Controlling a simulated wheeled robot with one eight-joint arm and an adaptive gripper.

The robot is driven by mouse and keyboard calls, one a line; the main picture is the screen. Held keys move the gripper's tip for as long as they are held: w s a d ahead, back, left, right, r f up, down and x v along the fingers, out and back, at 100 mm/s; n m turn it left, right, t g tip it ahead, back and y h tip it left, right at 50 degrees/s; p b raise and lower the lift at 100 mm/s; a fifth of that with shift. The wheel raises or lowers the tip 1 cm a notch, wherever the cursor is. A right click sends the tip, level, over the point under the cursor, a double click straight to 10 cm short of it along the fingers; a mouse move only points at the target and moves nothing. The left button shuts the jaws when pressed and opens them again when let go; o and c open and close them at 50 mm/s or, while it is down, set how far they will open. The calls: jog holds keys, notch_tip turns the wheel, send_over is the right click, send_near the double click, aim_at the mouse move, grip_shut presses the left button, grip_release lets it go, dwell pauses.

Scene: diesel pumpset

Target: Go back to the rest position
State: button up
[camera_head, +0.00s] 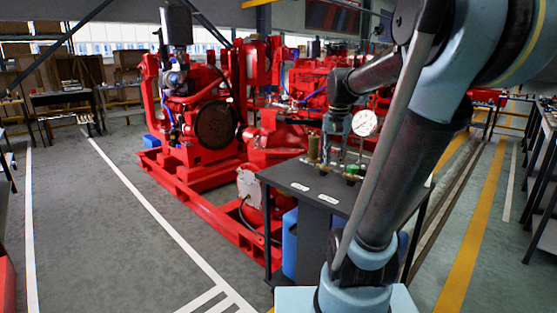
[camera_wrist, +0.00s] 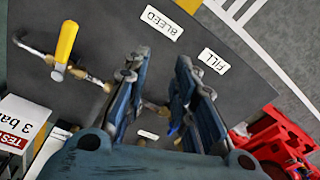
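My gripper (camera_head: 336,128) points down over a dark table with a test rig, in front of the red pumpset (camera_head: 212,115). In the wrist view my gripper (camera_wrist: 158,78) has its two blue fingers apart, with a clear gap and nothing held between them. Beyond the fingers lie the dark table top, a BLEED label (camera_wrist: 162,23) and a FILL label (camera_wrist: 213,61). A yellow valve handle (camera_wrist: 66,42) on a brass fitting stands to the left of the fingers. Parts of the fittings under the gripper are hidden by the fingers.
The table (camera_head: 283,176) carries a round white gauge (camera_head: 365,123), a brass fitting (camera_head: 313,147) and green-topped parts (camera_head: 352,171) close to my gripper. A white box marked TEST 3 bar (camera_wrist: 22,128) shows in the wrist view. The floor (camera_head: 95,210) at left is clear.

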jog(key=s+f+n+t, duration=0.1)
jog(key=s+f+n, duration=0.4)
jog(key=s+f, duration=1.1)
jog(key=shift+s+f, duration=0.35)
jog(key=shift+s, duration=0.5)
